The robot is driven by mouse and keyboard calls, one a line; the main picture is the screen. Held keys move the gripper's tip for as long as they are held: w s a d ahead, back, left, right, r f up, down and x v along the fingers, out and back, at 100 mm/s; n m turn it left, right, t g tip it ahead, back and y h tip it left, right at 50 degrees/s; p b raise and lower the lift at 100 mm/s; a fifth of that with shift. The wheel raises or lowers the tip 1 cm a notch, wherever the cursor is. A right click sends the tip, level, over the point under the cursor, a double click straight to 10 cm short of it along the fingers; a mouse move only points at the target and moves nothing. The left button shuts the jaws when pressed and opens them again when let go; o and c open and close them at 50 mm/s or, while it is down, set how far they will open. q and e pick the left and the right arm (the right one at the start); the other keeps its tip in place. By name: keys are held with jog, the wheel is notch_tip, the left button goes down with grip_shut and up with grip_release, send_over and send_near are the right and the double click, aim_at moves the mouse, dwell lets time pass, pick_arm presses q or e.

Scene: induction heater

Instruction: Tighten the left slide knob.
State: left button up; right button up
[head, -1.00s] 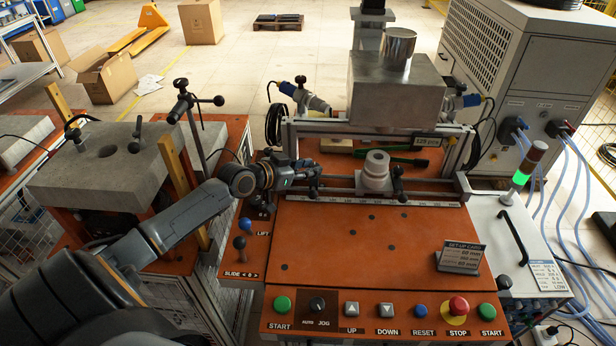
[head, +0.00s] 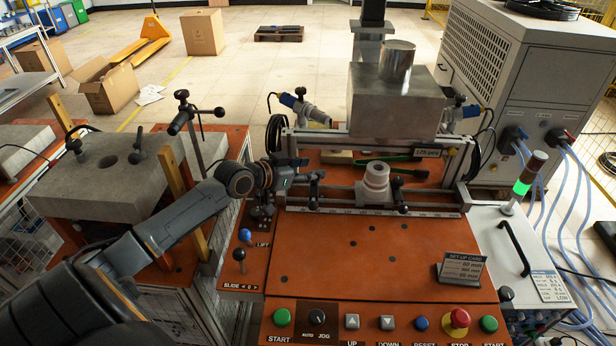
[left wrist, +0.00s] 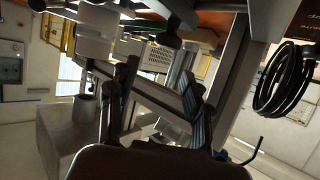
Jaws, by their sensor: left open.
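The left slide knob (head: 314,187) is a black knob on an upright stem at the left part of the slide rail in the head view. My left gripper (head: 303,177) comes in from the left, pointing right. Its tips are close beside the knob's top; I cannot tell whether they touch it. In the left wrist view the fingers (left wrist: 160,95) stand apart, with no clear grasp between them. A matching right knob (head: 401,197) stands farther along the rail. My right gripper is not in view.
A pale ringed cylinder (head: 376,182) stands on the rail between the knobs. A metal block (head: 396,100) is above and behind it. The LIFT lever (head: 244,236) and SLIDE lever (head: 239,256) stand in front left. The orange panel (head: 350,250) has free room.

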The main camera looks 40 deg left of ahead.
pick_arm(q)
notch_tip(320, 180, up, 7)
jog(key=shift+f, duration=0.1)
dwell(0.6)
